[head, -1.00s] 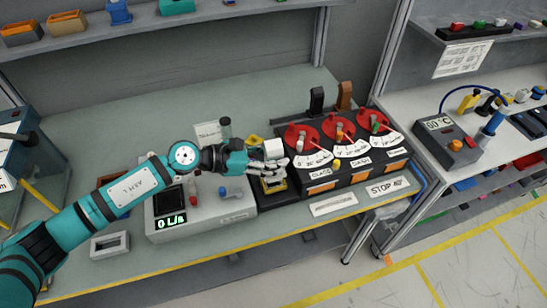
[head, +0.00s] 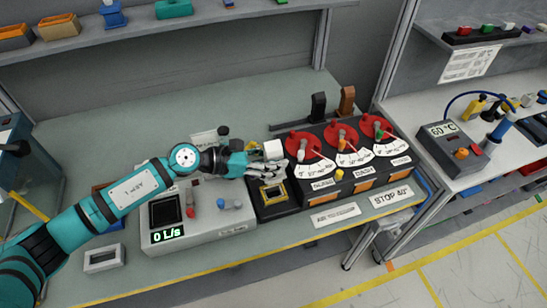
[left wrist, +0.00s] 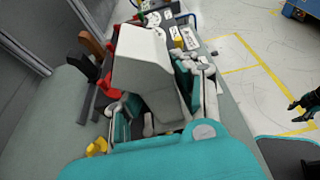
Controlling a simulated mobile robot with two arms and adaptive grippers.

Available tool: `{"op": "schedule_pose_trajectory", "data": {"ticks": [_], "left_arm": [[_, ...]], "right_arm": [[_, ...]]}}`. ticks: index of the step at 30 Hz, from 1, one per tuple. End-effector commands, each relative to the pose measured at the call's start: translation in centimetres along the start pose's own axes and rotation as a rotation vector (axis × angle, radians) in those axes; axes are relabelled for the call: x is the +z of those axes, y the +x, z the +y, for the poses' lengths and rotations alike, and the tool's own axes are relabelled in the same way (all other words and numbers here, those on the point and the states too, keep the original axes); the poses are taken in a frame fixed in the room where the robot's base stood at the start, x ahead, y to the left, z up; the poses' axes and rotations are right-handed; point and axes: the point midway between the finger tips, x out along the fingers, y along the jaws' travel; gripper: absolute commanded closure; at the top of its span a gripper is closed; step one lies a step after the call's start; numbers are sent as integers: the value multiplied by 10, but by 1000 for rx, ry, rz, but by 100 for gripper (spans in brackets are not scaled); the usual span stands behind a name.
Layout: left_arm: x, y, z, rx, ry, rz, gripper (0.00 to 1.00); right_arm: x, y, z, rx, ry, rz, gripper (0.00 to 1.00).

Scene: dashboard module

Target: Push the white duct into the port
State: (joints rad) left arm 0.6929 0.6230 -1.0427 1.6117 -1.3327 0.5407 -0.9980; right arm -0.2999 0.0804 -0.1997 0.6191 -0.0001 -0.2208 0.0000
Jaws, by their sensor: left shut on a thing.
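The white duct (head: 273,149) is a pale block held in my left gripper (head: 268,169), above the front bench. In the left wrist view the duct (left wrist: 155,75) fills the space between the fingers of my left gripper (left wrist: 155,112), which is shut on it. The port (head: 274,194) is a yellow-framed square opening in a black housing, just below and in front of the gripper fingers. The duct is apart from the port. In the left wrist view the duct and hand hide the port. My right gripper (left wrist: 306,106) shows small and dark at the right edge; its jaw state is unclear.
Right of the port stands a black panel with several red dials (head: 340,137). Left of it is a grey meter box (head: 205,222) reading 0 L/s, with small knobs. A white frame (head: 104,257) lies at the bench's front left. The bench behind the arm is largely clear.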

Motion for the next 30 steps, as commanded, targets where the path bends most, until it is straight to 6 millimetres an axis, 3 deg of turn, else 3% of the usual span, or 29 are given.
{"op": "schedule_pose_trajectory", "data": {"ticks": [4,12,30], "left_arm": [[-19,7,0,0,0,-1,100],[-41,15,0,0,1,-1,100],[-44,17,0,0,1,-1,100]], "right_arm": [[-10,20,1,2,0,19,57],[0,42,0,0,0,7,57],[6,45,-2,-1,0,-2,57]]}}
